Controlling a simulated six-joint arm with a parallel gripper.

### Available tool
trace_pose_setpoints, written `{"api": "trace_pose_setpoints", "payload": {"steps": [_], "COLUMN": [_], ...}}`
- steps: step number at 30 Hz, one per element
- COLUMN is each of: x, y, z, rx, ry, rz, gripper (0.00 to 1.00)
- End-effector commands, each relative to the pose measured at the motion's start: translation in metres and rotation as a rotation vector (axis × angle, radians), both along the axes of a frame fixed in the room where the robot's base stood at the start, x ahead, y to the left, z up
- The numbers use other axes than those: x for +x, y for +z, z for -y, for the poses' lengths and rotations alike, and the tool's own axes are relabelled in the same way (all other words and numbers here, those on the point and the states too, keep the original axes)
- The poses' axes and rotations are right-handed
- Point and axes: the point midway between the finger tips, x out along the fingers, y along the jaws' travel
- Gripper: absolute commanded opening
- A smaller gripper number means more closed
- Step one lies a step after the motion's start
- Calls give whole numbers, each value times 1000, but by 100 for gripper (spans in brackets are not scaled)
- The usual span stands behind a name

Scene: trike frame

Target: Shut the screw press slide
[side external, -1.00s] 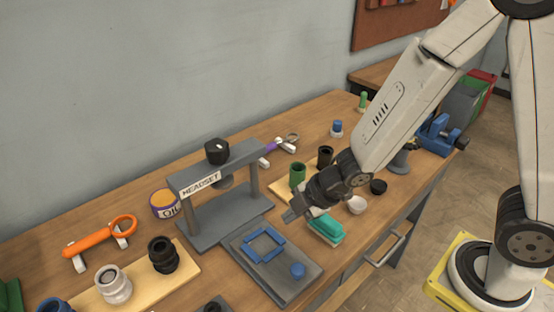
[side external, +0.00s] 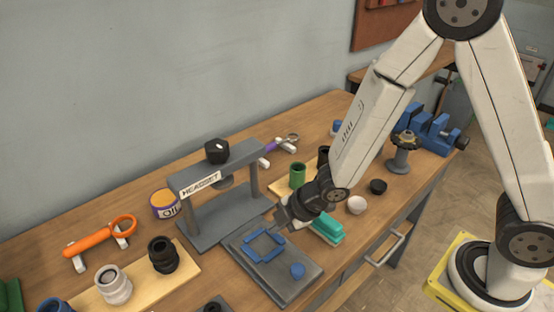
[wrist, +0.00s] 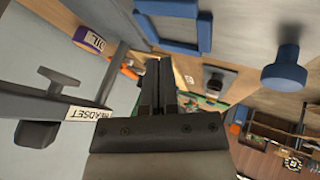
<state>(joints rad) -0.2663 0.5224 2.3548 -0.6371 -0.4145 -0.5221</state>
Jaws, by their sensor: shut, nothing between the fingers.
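The grey screw press (side external: 215,181), labelled HEADSET, stands on the bench with a black knob (side external: 217,151) on top. Its flat grey slide (side external: 285,289) extends out from under the press toward the front. A blue square frame (side external: 264,246) lies on the slide, and a blue round knob (side external: 297,271) stands near its front end. The blue knob also shows in the wrist view (wrist: 284,70). My gripper (side external: 281,217) is shut and empty, near the slide's right edge beside the blue frame. I cannot tell whether it touches the slide.
A teal block (side external: 328,228) lies just right of my gripper, with a white cup (side external: 356,205) and black cup beyond. An oil tin (side external: 164,204) and orange tool (side external: 100,236) are left of the press. A drawer handle (side external: 385,249) sticks out at the front.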

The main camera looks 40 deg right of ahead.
Motion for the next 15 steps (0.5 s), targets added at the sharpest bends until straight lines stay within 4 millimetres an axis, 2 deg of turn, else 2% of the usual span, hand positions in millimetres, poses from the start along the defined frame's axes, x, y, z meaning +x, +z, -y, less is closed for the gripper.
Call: {"api": "trace_pose_setpoints", "payload": {"steps": [15], "x": [19], "y": [-34], "z": [-16], "rx": [0], "ry": [0], "rz": [-2], "gripper": [0]}}
